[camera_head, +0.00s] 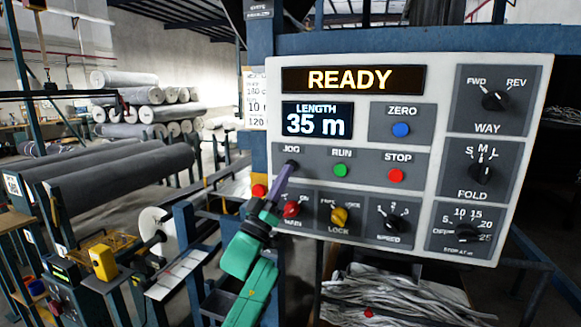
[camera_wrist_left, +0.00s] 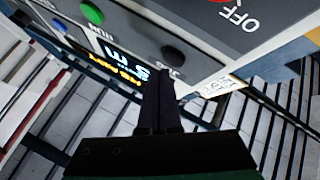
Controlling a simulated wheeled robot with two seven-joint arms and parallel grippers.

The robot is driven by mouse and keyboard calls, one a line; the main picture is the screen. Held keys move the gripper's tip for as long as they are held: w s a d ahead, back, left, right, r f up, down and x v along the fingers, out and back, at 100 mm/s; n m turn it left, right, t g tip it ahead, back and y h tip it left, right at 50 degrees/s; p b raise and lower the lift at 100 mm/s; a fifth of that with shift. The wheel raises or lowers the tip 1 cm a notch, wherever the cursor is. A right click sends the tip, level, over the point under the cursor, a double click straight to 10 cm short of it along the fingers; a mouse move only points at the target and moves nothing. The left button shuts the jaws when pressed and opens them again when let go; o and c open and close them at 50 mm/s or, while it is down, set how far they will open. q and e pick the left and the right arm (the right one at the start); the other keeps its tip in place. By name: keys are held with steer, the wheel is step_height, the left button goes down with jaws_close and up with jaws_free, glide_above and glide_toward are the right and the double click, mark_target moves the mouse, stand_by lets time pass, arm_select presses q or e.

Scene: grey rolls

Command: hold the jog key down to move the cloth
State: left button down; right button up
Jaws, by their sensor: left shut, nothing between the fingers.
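The control panel (camera_head: 432,110) faces me. Its display (camera_head: 352,80) reads READY and the length display (camera_head: 317,120) reads 35 m. The dark jog key (camera_head: 292,164) sits under the JOG label, left of the green RUN key. My left gripper (camera_head: 288,168) is shut and empty, its fingertips at the jog key and partly over it. In the left wrist view the round jog key (camera_wrist_left: 173,56) shows just beyond the shut fingers (camera_wrist_left: 158,75). I cannot tell whether they touch or whether the key is pressed. My right gripper is not in view.
The green RUN key (camera_head: 341,170), red STOP key (camera_head: 396,175) and blue ZERO key (camera_head: 401,130) are nearby. A red knob (camera_head: 291,209) and a yellow LOCK knob (camera_head: 339,216) sit below. Grey cloth rolls (camera_head: 120,178) lie at left. Crumpled grey strips (camera_head: 400,300) lie under the panel.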

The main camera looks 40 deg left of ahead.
arm_select(q)
steer(key=shift+w, duration=0.15)
steer(key=shift+w+a, duration=0.15)
steer(key=shift+w, duration=0.1)
steer(key=shift+w+a, duration=0.1)
steer(key=shift+w, duration=0.3)
stand_by(7.2)
